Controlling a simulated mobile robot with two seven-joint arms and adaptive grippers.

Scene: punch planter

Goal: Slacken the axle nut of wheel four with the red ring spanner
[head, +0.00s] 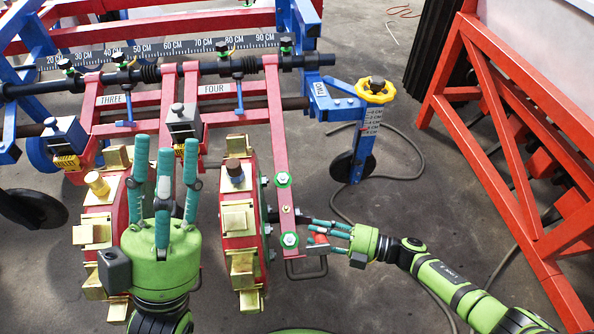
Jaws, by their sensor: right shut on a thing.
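Wheel four (235,272), red with brass-coloured punch blocks around its rim, hangs below the "FOUR" label (213,89). A red arm (277,130) runs down its right side, carrying an upper green-ringed nut (283,179), a small brass-coloured fastener (285,209) and a lower green-ringed nut (289,240). I cannot tell which is the axle nut. My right gripper (318,233) is shut beside the lower nut; a small red part (320,239) shows between its fingers, probably the red spanner, mostly hidden. My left gripper (166,150) is open and empty, fingers upward, in front of wheel three (97,232).
A blue stand with a yellow handwheel (376,90) and small black wheel (352,166) is behind my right gripper. A red frame (500,150) stands at right. A cable (421,160) lies on the floor. A scale bar (180,47) crosses the planter.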

